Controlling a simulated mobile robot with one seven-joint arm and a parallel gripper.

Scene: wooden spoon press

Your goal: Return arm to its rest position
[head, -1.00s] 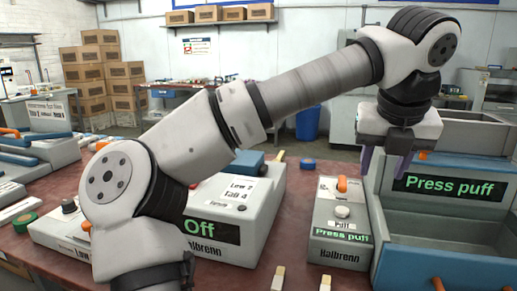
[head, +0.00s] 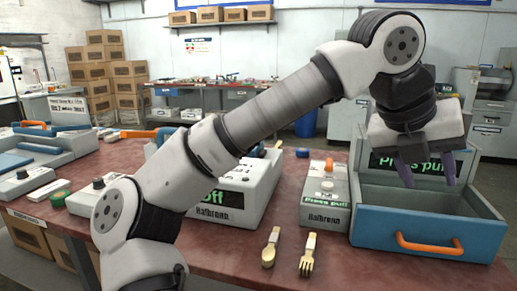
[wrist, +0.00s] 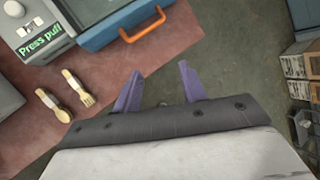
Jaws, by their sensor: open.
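My gripper (head: 428,172) is open and empty, with purple fingers pointing down. In the head view it shows in front of the blue-grey press machine with the "Press puff" display. In the wrist view my gripper (wrist: 160,92) hangs over the floor beyond the table edge, apart from any object. A wooden spoon (head: 270,248) and a wooden fork (head: 308,254) lie side by side near the table's front edge. The wrist view also shows the spoon (wrist: 54,106) and the fork (wrist: 78,88).
The press's drawer (head: 430,232) has an orange handle (head: 429,244) and faces the front. A small control box (head: 325,200) reads "Press puff". A larger white machine (head: 235,190) stands behind my arm. Stacked cartons (head: 105,68) stand at the back left.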

